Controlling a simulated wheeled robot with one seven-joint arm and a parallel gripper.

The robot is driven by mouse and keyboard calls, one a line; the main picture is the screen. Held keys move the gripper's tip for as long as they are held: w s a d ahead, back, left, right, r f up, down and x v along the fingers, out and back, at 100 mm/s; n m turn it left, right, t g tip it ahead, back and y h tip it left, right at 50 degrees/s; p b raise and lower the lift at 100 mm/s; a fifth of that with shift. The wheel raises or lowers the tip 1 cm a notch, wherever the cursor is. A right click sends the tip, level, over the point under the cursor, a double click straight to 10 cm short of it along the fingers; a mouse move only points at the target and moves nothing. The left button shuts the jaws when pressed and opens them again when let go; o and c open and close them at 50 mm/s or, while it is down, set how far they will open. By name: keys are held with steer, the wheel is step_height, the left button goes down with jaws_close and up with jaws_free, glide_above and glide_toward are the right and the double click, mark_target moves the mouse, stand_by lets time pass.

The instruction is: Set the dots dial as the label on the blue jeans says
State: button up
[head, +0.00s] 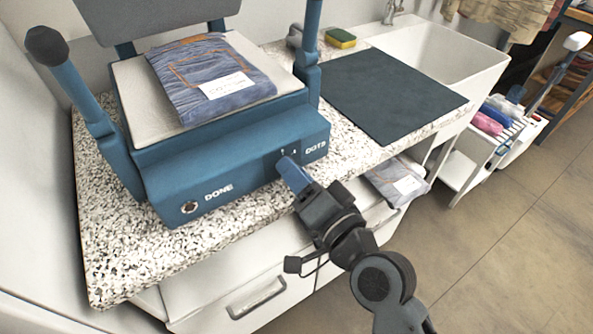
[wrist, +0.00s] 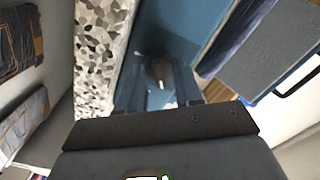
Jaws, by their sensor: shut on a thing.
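The blue press (head: 160,178) stands on the speckled counter with its lid raised. Folded blue jeans (head: 200,65) lie on its pale pad, and a white label (head: 226,84) is on them. The label's writing is too small to read. The press front has a DONE button (head: 189,207) and the word DOTS at the right. My gripper (head: 286,166) reaches the front beside DOTS and is shut on the dots dial. In the wrist view the dark dial (wrist: 160,71) shows between the fingers; its setting cannot be read. In the head view my gripper mostly hides it.
A dark mat (head: 385,95) lies right of the press, before a white sink (head: 440,55). A sponge (head: 341,38) is behind. Another folded garment (head: 398,180) with a label sits below the counter edge.

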steer(key=shift+m, duration=0.4)
steer(key=o, duration=1)
